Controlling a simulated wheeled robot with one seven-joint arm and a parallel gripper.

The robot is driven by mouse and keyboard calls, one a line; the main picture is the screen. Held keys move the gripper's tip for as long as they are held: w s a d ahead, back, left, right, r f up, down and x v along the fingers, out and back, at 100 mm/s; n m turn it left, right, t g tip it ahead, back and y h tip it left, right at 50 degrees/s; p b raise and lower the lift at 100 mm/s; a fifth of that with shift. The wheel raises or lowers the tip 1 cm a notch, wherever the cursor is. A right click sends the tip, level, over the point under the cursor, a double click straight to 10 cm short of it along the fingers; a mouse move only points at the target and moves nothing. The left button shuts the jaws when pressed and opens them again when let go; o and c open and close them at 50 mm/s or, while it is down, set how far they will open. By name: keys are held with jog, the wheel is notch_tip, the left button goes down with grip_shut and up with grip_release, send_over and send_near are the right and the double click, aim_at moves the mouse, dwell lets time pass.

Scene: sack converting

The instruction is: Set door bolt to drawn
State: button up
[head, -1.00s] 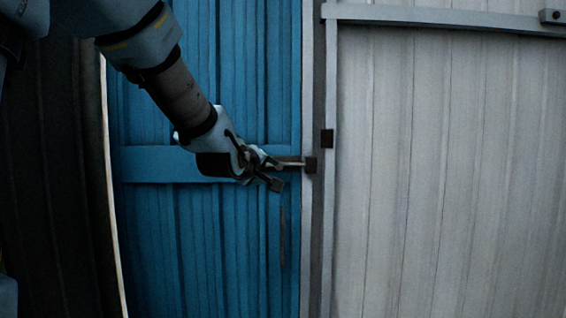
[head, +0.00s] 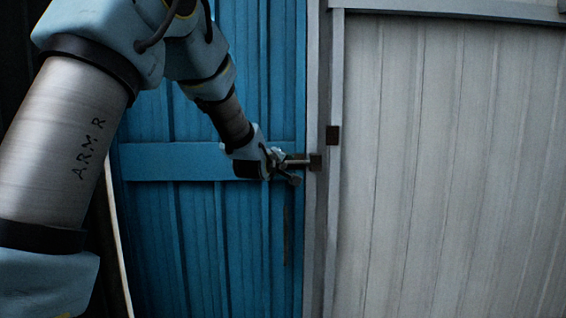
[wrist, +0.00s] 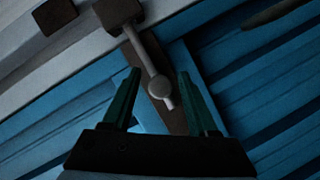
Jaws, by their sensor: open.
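The door bolt (head: 297,161) is a grey bar on the blue door (head: 180,162), running across to a dark keeper block (head: 316,162) on the grey frame. In the wrist view the bar (wrist: 148,55) reaches into the keeper (wrist: 118,12), with a round knob (wrist: 160,88) and a short stub near its other end. My gripper (wrist: 158,72) is open, with one dark green finger on each side of the knob. Gaps show between knob and fingers. In the head view my gripper (head: 284,166) covers part of the bolt.
A pale panelled wall (head: 450,170) stands to the right of the frame (head: 314,240). Another dark block (head: 333,135) sits on the frame above the keeper. A thin vertical handle-like strip (head: 287,235) is on the door below the bolt.

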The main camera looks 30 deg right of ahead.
jog(key=c, duration=0.9)
jog(key=shift+f, duration=0.1)
grip_shut()
jog(key=shift+a, duration=0.15)
dwell(0.4)
